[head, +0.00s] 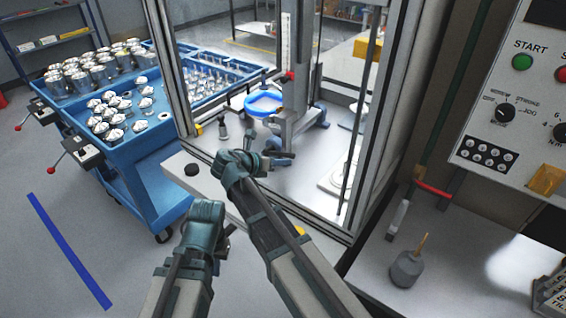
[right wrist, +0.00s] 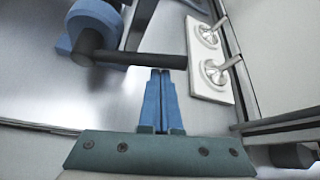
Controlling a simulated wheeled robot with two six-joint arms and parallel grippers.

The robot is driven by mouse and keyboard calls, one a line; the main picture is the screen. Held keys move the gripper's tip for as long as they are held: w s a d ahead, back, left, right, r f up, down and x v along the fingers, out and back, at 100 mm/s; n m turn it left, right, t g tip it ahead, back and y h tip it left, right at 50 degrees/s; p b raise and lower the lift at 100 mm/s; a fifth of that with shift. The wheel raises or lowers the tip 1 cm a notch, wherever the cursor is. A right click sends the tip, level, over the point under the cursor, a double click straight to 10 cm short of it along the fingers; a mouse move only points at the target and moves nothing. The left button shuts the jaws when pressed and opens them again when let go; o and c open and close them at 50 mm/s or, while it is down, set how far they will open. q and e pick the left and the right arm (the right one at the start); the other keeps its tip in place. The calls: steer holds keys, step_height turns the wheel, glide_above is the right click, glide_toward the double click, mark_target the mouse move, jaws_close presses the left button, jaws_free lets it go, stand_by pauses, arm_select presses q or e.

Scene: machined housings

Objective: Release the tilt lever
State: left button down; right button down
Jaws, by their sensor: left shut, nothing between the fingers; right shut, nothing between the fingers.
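The tilt lever appears to be the dark grey bar (right wrist: 135,60) that runs out from a blue round hub (right wrist: 95,28) in the right wrist view. In the head view a dark bar (head: 281,155) shows low inside the machine's open front. My right gripper (right wrist: 161,74) is shut and empty, its blue fingertips close to the bar near its free end; I cannot tell whether they touch. In the head view my right gripper (head: 262,157) is at the machine opening, partly hidden by its own wrist. My left gripper (head: 226,236) is shut, low and outside the machine.
The machine's frame posts (head: 177,75) flank the opening. A blue ring (head: 264,103) is inside it. A blue cart (head: 150,150) with metal parts stands left. A control panel (head: 520,110) is right.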

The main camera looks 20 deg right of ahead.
steer(key=shift+r, duration=0.1)
steer(key=shift+w+a+r+n, duration=0.1)
steer(key=shift+r+n, duration=0.05)
steer(key=shift+n, duration=0.15)
